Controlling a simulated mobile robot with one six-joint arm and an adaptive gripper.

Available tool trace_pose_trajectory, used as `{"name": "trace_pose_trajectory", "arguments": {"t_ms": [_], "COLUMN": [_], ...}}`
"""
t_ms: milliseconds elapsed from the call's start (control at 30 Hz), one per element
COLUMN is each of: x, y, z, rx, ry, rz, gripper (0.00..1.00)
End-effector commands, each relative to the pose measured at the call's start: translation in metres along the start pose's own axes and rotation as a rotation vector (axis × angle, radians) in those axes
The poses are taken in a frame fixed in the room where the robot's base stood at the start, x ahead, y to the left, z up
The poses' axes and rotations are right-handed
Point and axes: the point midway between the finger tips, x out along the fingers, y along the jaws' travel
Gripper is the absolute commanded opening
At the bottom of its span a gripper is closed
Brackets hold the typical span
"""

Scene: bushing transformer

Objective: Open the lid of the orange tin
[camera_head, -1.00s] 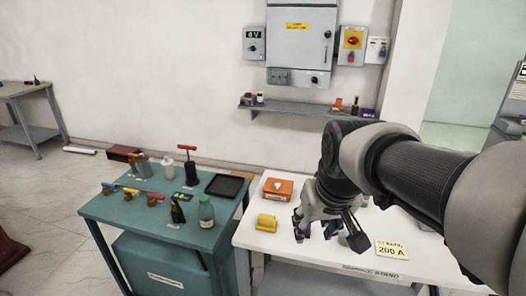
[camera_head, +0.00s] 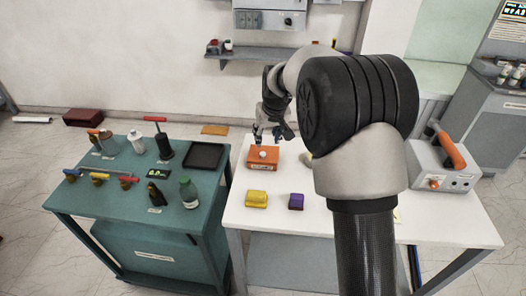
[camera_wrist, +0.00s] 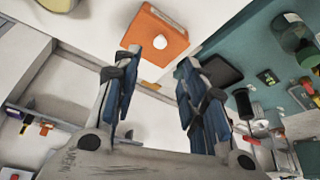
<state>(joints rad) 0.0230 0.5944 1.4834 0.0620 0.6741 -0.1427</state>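My gripper (camera_head: 268,136) is above and just behind the tin in the head view. In the wrist view my gripper (camera_wrist: 162,68) has its two blue-padded fingers wide apart with nothing between them. I cannot tell from the head view how high the fingers are.
A yellow block (camera_head: 256,199) and a purple block (camera_head: 296,201) sit in front of the tin. The green bench (camera_head: 75,199) at left holds bottles, tools and a black tray (camera_head: 203,156). A grey device with an orange handle (camera_head: 445,165) stands at right.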

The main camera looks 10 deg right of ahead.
Motion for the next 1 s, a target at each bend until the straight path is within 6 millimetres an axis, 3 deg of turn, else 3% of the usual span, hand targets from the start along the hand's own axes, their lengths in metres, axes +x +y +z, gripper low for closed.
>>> {"name": "trace_pose_trajectory", "arguments": {"t_ms": [33, 300, 500, 700, 1000], "x": [0.015, 0.073, 0.103, 0.116, 0.116], "y": [0.000, 0.000, 0.000, 0.000, 0.000], "z": [0.002, 0.001, 0.001, 0.000, 0.000], "rx": [0.000, 0.000, 0.000, 0.000, 0.000], "ry": [-0.003, -0.002, -0.001, 0.000, 0.001], "rz": [-0.001, 0.000, 0.000, 0.000, 0.000], "gripper": [0.39, 0.39, 0.39, 0.39, 0.38]}}
